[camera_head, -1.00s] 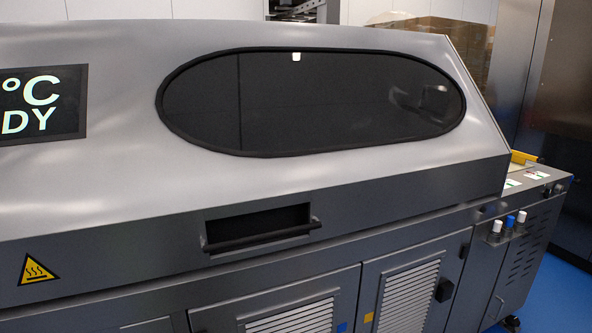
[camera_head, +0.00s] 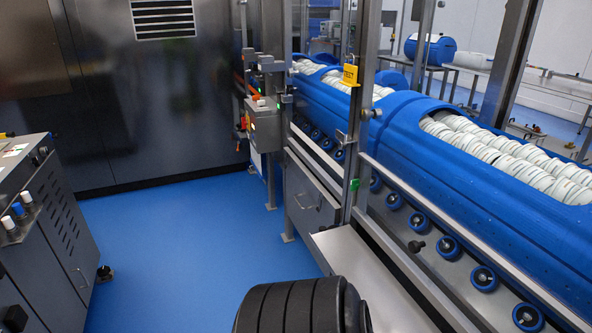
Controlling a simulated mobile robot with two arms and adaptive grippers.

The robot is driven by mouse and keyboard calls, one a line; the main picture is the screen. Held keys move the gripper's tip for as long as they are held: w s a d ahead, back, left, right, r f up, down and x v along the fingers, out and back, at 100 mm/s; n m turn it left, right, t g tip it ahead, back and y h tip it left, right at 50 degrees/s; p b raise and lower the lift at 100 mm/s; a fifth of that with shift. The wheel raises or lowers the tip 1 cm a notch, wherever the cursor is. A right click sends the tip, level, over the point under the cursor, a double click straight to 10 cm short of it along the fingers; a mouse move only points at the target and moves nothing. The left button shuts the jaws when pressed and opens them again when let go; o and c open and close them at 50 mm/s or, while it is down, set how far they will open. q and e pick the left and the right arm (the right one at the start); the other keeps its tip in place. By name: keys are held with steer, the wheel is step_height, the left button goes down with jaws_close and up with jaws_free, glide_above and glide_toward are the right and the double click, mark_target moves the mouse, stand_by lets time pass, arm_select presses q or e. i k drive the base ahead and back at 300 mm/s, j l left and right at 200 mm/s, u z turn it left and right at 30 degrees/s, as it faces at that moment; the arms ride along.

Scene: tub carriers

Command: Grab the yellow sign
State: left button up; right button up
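A small yellow sign (camera_head: 350,75) with dark lettering hangs on the steel frame in the upper middle of the head view. It is in front of the blue tub carriers and beside an upright post. Neither of my grippers shows in this view, and nothing is seen touching the sign.
Blue carriers (camera_head: 405,125) full of white tubs run along a conveyor with blue rollers on the right. A steel shelf (camera_head: 365,280) and a black ribbed cylinder (camera_head: 300,306) are in front. A grey cabinet (camera_head: 45,225) stands left. Blue floor (camera_head: 175,240) is clear between.

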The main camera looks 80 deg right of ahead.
mark_target(350, 72)
steer(key=z, duration=2.85)
steer(key=i+j+z, duration=0.3)
steer(key=i+j, duration=0.15)
steer(key=j, duration=0.2)
